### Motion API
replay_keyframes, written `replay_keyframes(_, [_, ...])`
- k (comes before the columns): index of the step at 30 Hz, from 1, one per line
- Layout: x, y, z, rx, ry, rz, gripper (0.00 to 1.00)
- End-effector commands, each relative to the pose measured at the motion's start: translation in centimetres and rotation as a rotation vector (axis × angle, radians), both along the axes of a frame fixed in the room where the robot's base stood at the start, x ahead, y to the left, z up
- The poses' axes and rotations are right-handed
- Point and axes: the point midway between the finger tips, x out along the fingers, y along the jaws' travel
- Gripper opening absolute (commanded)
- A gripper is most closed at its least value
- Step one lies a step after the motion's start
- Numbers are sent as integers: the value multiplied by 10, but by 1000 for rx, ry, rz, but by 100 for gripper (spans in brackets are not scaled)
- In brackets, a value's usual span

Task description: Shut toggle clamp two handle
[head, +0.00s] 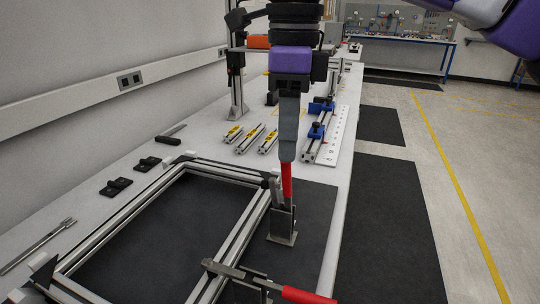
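Two toggle clamps with red handles show in the head view; I cannot tell which one is clamp two. The farther clamp (283,222) stands on a dark mat by the frame's right side, and its red handle (287,181) points up, nearly upright. My gripper (287,158) points down from above, its grey fingertips at the top of that handle. The fingers overlap in this view, so their gap and any grip are hidden. The nearer clamp (238,274) is at the bottom edge, its red handle (305,295) lying nearly flat to the right and partly cut off.
An aluminium profile frame (120,205) lies on the white bench. Black brackets (116,186), yellow-marked profile pieces (243,140), a blue-clamped rail (318,130) and a white scale strip (334,137) lie around it. The wall is left; open floor (450,150) is right.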

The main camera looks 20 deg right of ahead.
Motion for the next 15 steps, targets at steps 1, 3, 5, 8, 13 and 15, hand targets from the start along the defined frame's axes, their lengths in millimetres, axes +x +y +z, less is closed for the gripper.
replay_keyframes(1, [0,-2,1,-6,-1,-3,39])
replay_keyframes(3, [0,-3,-1,-10,-2,-5,39])
replay_keyframes(5, [0,-3,-5,-11,-1,-5,39])
replay_keyframes(8, [0,-3,-18,-11,0,-3,39])
replay_keyframes(13, [-1,-2,-45,-9,0,-3,39])
replay_keyframes(15, [-1,-2,-55,-8,1,-2,39])
